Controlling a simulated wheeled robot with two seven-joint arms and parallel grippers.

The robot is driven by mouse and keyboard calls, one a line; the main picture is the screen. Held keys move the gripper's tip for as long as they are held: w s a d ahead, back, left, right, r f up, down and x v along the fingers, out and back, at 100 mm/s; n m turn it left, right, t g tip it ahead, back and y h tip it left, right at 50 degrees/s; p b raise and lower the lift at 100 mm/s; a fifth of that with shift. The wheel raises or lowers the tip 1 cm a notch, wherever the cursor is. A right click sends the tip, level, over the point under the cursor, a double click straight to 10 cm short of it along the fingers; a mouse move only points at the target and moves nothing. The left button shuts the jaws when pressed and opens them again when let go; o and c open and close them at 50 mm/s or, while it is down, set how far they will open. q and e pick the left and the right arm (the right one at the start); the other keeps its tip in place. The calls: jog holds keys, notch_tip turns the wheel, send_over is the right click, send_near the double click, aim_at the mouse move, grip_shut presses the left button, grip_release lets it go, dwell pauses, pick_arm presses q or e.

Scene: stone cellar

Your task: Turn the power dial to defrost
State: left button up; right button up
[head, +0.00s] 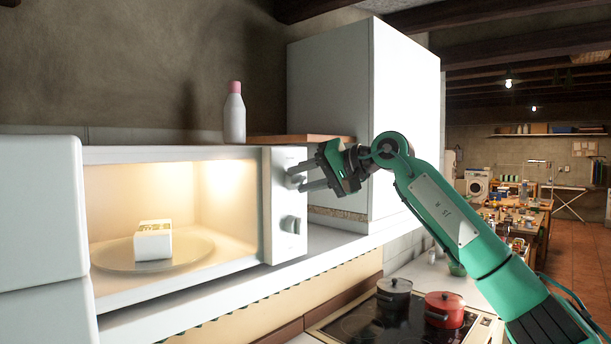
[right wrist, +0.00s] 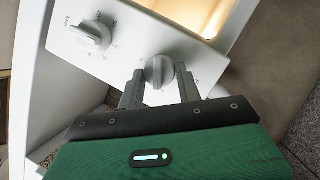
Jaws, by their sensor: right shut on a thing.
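The white microwave (head: 170,154) is open and lit inside, with two round dials on its right-hand panel. My right gripper (head: 302,177) reaches in from the right and is shut on the upper dial (head: 291,181). In the right wrist view, its two dark fingers stand on either side of this dial (right wrist: 158,71). The lower dial (head: 290,224) is free; it also shows in the right wrist view (right wrist: 92,36) with small marks around it. I cannot read the labels clearly. My left gripper is out of view.
A small white carton (head: 153,243) sits on the round plate (head: 190,251) inside the microwave. A white bottle with a pink cap (head: 234,116) stands behind the microwave top. A tall white cabinet (head: 345,110) is close behind my gripper. Grey (head: 393,292) and red (head: 445,310) pots stand on the hob below.

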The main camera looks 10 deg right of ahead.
jog(key=shift+f+n+h, duration=0.1)
jog(key=shift+n+h, duration=0.2)
jog(key=shift+h, duration=0.1)
jog(key=o, duration=1)
jog(key=shift+s+d, duration=0.2)
jog(key=shift+d, duration=0.1)
jog(key=b+v, duration=0.4)
jog(key=v, duration=0.9)
